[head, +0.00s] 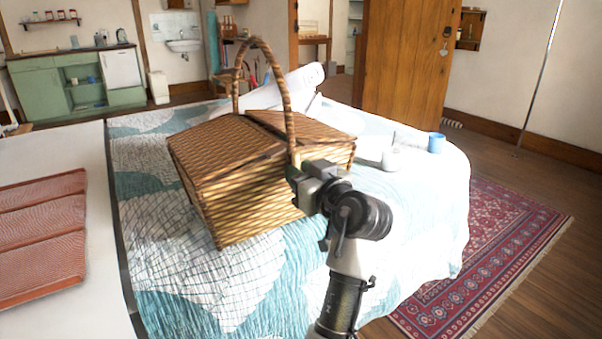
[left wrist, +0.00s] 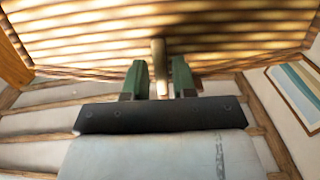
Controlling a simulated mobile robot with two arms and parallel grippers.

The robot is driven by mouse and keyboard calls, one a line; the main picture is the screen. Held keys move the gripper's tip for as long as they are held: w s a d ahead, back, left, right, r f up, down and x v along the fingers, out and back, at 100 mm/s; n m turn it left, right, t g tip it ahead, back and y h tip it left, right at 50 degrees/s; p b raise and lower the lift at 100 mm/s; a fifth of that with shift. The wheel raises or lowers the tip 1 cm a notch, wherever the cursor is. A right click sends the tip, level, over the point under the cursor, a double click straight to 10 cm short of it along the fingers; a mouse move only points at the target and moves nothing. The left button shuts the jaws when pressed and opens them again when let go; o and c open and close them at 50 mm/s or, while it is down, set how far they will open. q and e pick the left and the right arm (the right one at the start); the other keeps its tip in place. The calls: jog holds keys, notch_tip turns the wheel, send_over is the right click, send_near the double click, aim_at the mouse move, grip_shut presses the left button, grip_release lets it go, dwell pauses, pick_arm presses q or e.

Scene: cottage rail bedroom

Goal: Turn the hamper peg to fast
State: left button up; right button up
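The wicker hamper (head: 240,200) stands on the bed, its lid closed and its tall handle (head: 284,90) arching over it. My left gripper (head: 296,176) is at the hamper's right front side, under the lid edge. In the left wrist view the hamper's woven side (left wrist: 90,35) fills the top. A pale peg (left wrist: 159,62) stands out from the weave between the two green fingers of my left gripper (left wrist: 160,75). A narrow gap shows between peg and fingers, so the gripper looks open around it. In the head view the peg is hidden by my gripper. My right gripper is not in view.
The bed (head: 430,215) has a white and teal quilt. A red ridged panel (head: 40,235) lies on a white surface at left. A red rug (head: 500,235) covers the floor at right.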

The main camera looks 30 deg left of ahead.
pick_arm(q)
jog(key=shift+o, duration=0.9)
